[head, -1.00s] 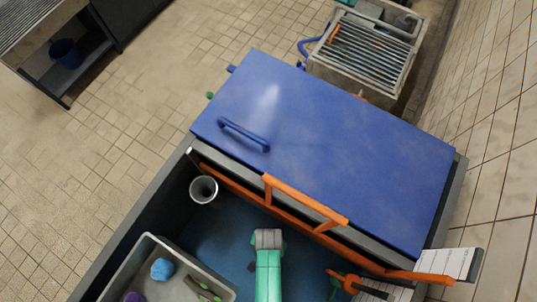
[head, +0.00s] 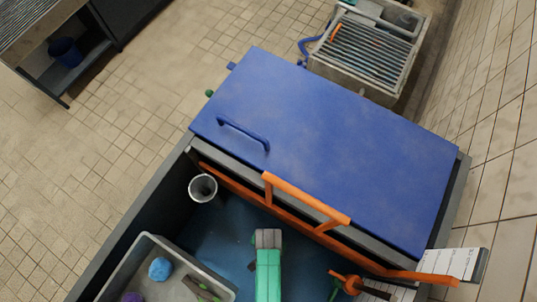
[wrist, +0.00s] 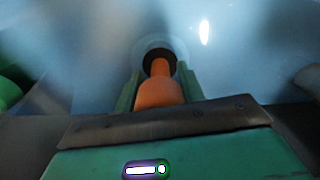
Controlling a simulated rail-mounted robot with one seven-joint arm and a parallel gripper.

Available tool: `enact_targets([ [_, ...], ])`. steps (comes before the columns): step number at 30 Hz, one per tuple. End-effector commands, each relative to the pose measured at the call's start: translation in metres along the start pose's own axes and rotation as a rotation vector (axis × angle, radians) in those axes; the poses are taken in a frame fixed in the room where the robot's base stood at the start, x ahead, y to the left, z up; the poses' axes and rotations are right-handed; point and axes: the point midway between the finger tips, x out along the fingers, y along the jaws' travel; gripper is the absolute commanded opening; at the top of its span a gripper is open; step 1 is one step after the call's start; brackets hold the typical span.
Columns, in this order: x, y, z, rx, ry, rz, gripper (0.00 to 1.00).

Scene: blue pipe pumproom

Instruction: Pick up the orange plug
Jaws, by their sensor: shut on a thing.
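In the wrist view the orange plug (wrist: 159,92) stands between the two green fingers of my gripper (wrist: 158,84). The gripper is shut on it. The plug has a wide orange lower part and a narrower neck, with a dark ring around its far end. Beyond the ring is a pale blue, shiny, blurred surface. I cannot tell whether the plug's far end touches it. In the head view a green part of my arm shows at the bottom middle, but the gripper's fingers and the held plug cannot be made out.
In the basin are a metal cup (head: 203,187), a grey tray (head: 143,258) with a blue lump (head: 160,268), and an orange-and-dark item (head: 346,282).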

Motion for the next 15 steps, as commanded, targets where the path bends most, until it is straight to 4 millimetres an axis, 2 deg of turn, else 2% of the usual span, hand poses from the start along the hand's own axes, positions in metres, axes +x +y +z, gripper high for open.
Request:
enact_targets([
  [5,-0.038,0.000,0.000,0.000,0.001,-0.001,0.15],
  [15,-0.176,0.000,0.000,0.001,0.004,-0.002,0.15],
])
